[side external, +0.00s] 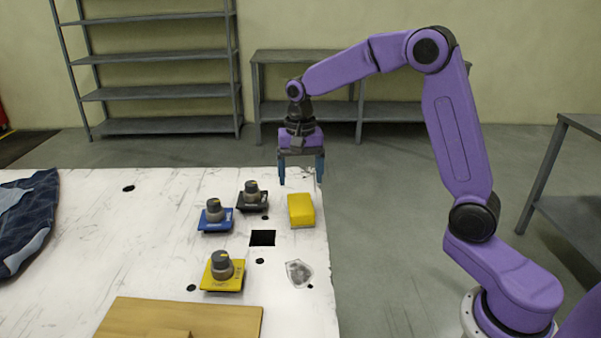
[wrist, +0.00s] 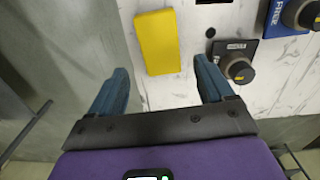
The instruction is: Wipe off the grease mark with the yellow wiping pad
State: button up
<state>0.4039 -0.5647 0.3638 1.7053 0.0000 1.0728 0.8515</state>
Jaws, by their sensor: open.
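The yellow wiping pad (side external: 301,210) lies on the white table near its right edge in the side view. In the wrist view the pad (wrist: 157,42) lies ahead of the fingertips, between their lines. The grease mark (side external: 299,272) is a grey smudge on the table, nearer the camera than the pad; I do not see it in the wrist view. My gripper (side external: 301,182) is open and empty, pointing down above the far edge of the table, beyond the pad. In the wrist view its two blue fingers (wrist: 164,80) stand wide apart.
Blue (side external: 215,216), black (side external: 252,197) and yellow (side external: 223,272) plates with knobs stand left of the pad. A square black hole (side external: 262,238) and small round holes are in the white table (side external: 120,240). A wooden board (side external: 180,318) lies at the front, dark cloth (side external: 28,220) at the left.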

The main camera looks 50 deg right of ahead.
aim_at(301, 203)
jog(key=shift+f, duration=4)
jog(key=c, duration=0.9)
jog(key=shift+r, duration=3.5)
jog(key=shift+c, duration=0.2)
